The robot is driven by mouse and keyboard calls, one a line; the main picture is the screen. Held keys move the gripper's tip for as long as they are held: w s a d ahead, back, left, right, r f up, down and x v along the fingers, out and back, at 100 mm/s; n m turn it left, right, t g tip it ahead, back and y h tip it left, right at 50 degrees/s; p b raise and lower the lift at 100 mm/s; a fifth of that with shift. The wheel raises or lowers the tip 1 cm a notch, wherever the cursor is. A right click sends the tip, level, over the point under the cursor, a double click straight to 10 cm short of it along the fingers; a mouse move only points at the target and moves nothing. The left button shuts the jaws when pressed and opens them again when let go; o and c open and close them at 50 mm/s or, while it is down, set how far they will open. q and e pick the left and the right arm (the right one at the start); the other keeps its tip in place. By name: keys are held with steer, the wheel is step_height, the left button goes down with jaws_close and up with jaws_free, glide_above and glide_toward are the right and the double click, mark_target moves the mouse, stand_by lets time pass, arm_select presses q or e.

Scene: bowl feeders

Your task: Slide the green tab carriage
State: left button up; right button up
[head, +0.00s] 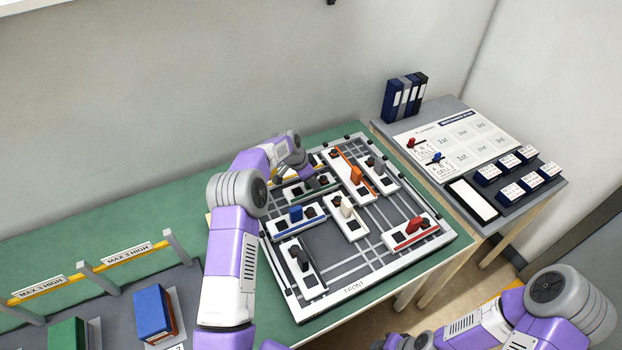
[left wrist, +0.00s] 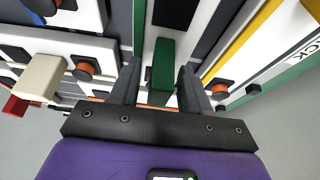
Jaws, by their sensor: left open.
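The green tab carriage (head: 318,191) is a white block with a green edge, in the upper left part of the framed board (head: 352,288). My left arm partly hides it in the head view. In the left wrist view its upright green tab (left wrist: 162,62) stands between the two fingers of my left gripper (left wrist: 158,84). The left gripper is open, with visible room on both sides of the tab. My left gripper also shows over the carriage in the head view (head: 303,176). My right arm is at the lower right; its gripper is not clearly visible.
Carriages with orange (head: 356,175), white (head: 346,207), blue (head: 295,213) and red (head: 416,225) tabs sit close by on the board. A side table (head: 512,221) with cards and small boxes stands at right.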

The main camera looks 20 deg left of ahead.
mark_target(304, 189)
arm_select(q)
steer(key=v, duration=0.7)
steer(key=shift+r, duration=0.2)
steer(key=shift+a, duration=0.1)
